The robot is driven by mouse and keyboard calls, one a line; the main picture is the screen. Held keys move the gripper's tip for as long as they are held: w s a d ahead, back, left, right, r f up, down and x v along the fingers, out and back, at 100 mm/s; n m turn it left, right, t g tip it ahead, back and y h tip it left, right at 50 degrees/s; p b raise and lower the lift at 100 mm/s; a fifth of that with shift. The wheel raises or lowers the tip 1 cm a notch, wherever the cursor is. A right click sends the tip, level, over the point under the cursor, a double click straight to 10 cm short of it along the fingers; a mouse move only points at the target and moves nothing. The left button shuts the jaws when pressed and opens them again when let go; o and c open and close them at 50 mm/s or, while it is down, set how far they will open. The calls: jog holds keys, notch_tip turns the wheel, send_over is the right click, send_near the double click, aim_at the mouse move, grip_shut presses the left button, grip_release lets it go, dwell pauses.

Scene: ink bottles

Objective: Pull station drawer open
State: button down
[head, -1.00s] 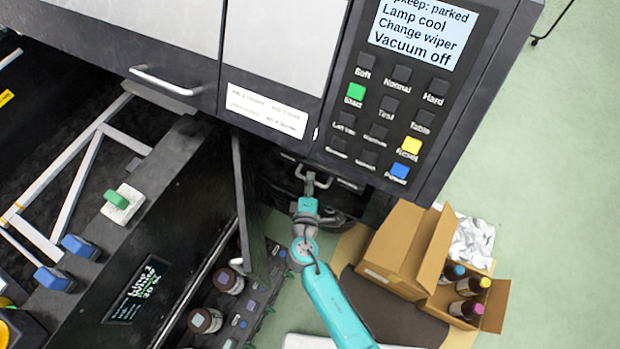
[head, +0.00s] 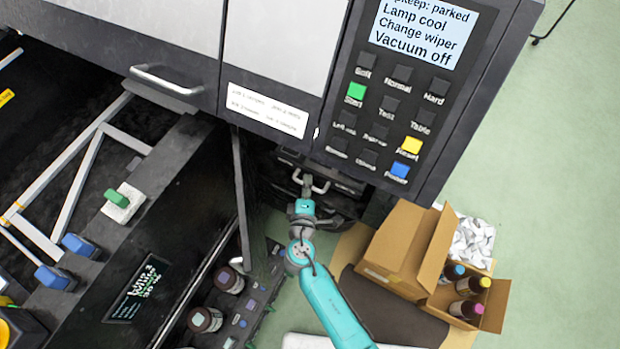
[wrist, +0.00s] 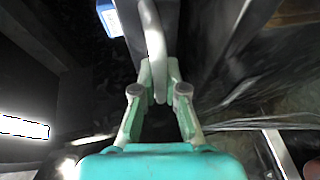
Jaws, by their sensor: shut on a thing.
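The station drawer (head: 325,213) is a dark unit under the printer's control panel, inside a bay beside an open dark door. Its light grey bar handle (head: 311,183) shows at the front; in the wrist view the handle (wrist: 154,45) runs down between my fingers. My gripper (head: 304,192) is shut on the handle, and it also shows in the wrist view (wrist: 158,82) with a pale green finger on each side of the bar. The arm partly hides the drawer front, and the bay is dark.
The open door (head: 243,200) stands close left of my arm. Dark ink bottles (head: 229,280) sit in a rack at lower left. An open cardboard box (head: 395,245) and a box of bottles (head: 467,300) stand on the floor at right. The control panel (head: 400,110) overhangs the bay.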

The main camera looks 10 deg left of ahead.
jog(key=s, duration=0.1)
jog(key=s+a, duration=0.1)
jog(key=s, duration=0.1)
jog(key=c, duration=1.5)
grip_release()
jog(key=s, duration=0.4)
jog(key=s+r, duration=0.1)
jog(key=s, duration=0.2)
jog(key=s+r, duration=0.1)
jog(key=s, duration=0.3)
jog(key=shift+s+d+r, duration=0.1)
jog(key=shift+s+d, duration=0.15)
jog(key=shift+s, duration=0.1)
